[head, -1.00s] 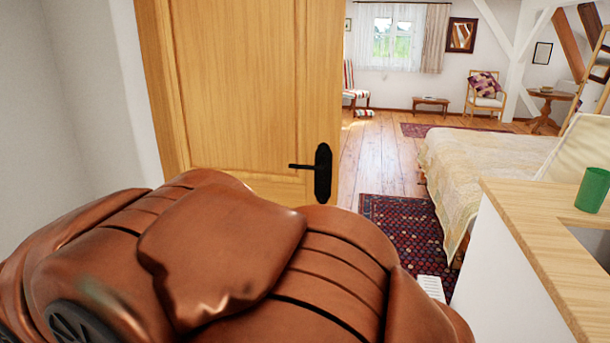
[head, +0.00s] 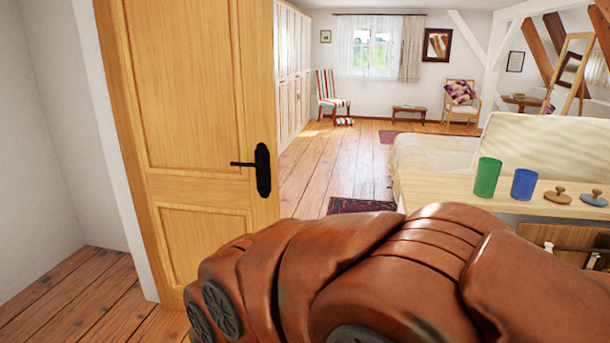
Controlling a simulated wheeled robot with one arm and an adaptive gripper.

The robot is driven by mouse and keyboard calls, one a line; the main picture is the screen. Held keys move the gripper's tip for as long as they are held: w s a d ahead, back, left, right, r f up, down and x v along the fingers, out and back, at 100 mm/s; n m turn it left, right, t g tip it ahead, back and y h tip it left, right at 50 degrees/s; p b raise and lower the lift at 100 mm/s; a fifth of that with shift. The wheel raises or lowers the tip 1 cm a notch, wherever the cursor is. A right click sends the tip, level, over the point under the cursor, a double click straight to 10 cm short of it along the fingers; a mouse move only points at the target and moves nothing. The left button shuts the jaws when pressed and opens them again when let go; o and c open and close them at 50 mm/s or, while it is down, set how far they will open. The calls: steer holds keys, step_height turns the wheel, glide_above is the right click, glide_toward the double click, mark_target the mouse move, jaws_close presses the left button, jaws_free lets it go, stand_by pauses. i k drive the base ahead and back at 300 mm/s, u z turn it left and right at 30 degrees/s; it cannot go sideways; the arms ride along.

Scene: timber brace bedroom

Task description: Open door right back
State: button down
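A light wooden door (head: 195,110) with two panels stands at the left in the head view, hinged on its left side by the white frame. Its black lever handle (head: 262,170) sits near the door's right edge. The door stands ajar; the room shows past its right edge. My brown arm fills the lower middle and right and covers the door's lower right corner. My gripper is not in view.
A wooden counter (head: 450,190) at the right bears a green cup (head: 487,177), a blue cup (head: 524,184) and small wooden items. A bed (head: 430,152) stands behind it. Bare floor (head: 320,165) lies beyond the door, and more floor (head: 75,295) at the lower left.

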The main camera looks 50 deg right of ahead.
mark_target(192, 84)
steer(key=z, duration=0.1)
steer(key=i, duration=1.05)
steer(key=u, duration=0.45)
